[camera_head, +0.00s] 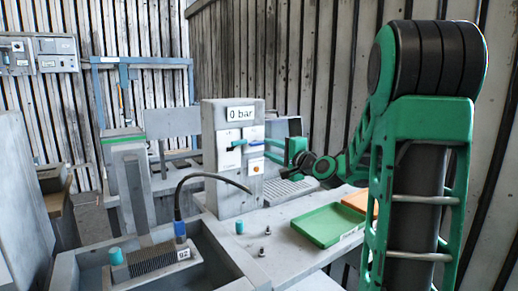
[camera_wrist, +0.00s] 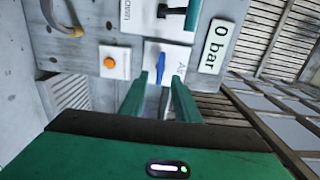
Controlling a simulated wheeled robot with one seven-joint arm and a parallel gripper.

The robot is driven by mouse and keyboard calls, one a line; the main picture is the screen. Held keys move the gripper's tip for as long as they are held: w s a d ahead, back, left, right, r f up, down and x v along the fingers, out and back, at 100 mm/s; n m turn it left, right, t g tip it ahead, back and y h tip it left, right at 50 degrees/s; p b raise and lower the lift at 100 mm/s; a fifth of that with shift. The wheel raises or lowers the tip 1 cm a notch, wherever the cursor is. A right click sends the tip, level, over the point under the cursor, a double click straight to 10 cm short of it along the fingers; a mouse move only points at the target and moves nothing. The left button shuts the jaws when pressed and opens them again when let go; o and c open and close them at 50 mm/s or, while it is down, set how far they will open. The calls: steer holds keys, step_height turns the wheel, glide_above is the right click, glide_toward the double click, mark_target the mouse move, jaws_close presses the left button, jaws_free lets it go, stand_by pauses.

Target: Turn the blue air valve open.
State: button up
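The blue air valve (camera_wrist: 161,68) is a slim blue lever on a white plate marked "Air", on the front of a grey panel (camera_head: 226,185). In the wrist view it lies in the gap at the fingertips of my gripper (camera_wrist: 159,82), with a green finger on either side. The gripper is open, and I see no clear contact with the lever. The display (camera_head: 240,113) reads "0 bar".
Close to the valve are a black lever with a teal end (camera_wrist: 178,12) and an orange button (camera_wrist: 109,62). A green tray (camera_head: 327,226) and an orange tray (camera_head: 357,201) lie on the bench. A black hose (camera_head: 190,180) with a blue connector runs in front of the panel.

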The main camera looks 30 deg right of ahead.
mark_target(259, 145)
steer(key=shift+w+a, duration=0.15)
steer(key=shift+w, duration=2.95)
jaws_close()
